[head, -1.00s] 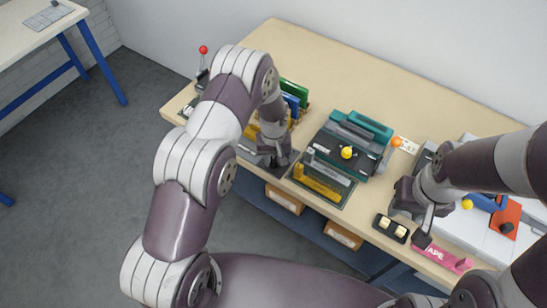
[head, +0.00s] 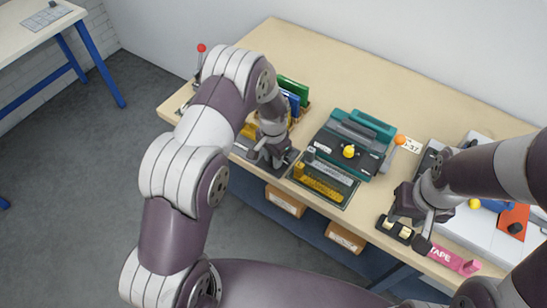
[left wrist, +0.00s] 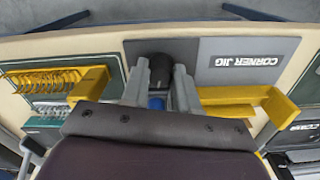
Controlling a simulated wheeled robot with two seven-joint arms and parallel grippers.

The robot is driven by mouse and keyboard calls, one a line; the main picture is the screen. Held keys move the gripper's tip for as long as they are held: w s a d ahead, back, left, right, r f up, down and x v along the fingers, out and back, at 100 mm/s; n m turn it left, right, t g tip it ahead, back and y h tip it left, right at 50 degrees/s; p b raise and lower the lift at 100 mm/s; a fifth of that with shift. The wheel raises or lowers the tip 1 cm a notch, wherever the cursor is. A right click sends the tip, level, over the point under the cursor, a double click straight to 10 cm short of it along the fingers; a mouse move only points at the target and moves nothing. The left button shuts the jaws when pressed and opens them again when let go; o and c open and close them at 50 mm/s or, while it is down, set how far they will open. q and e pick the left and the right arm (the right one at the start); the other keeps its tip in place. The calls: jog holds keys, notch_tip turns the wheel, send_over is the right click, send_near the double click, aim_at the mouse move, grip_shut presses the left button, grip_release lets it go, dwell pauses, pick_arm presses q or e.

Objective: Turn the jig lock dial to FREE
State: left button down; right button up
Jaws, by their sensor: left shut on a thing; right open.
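The corner jig's grey plate (left wrist: 246,60), lettered CORNER JIG, shows upside down in the left wrist view, with a yellow angle piece (left wrist: 250,98) beside it. A dark round dial (left wrist: 157,60) sits on the jig between my left gripper's fingers (left wrist: 158,85). The left gripper is shut on this dial. In the head view my left gripper (head: 271,158) is at the table's front edge and hides the dial. No FREE mark or pointer can be read. My right gripper (head: 411,222) is open, by a small black box with pale buttons (head: 393,229).
Right of the left gripper is a green-edged tray with a yellow bar (head: 322,185). Behind it stands a teal machine with a yellow knob (head: 348,151). A red-knobbed lever (head: 201,48) stands at the table's left end. The table's back (head: 335,65) is clear.

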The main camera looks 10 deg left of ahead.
pick_arm(q)
jog(key=m+b, duration=0.1)
jog(key=m, duration=0.5)
jog(key=shift+w+r, duration=0.1)
jog(key=shift+w, duration=0.05)
jog(key=shift+m, duration=0.3)
dwell(0.4)
jog(key=c, duration=0.9)
grip_release()
jog(key=shift+o, duration=0.2)
notch_tip(320, 180, up, 13)
jog(key=b, duration=0.2)
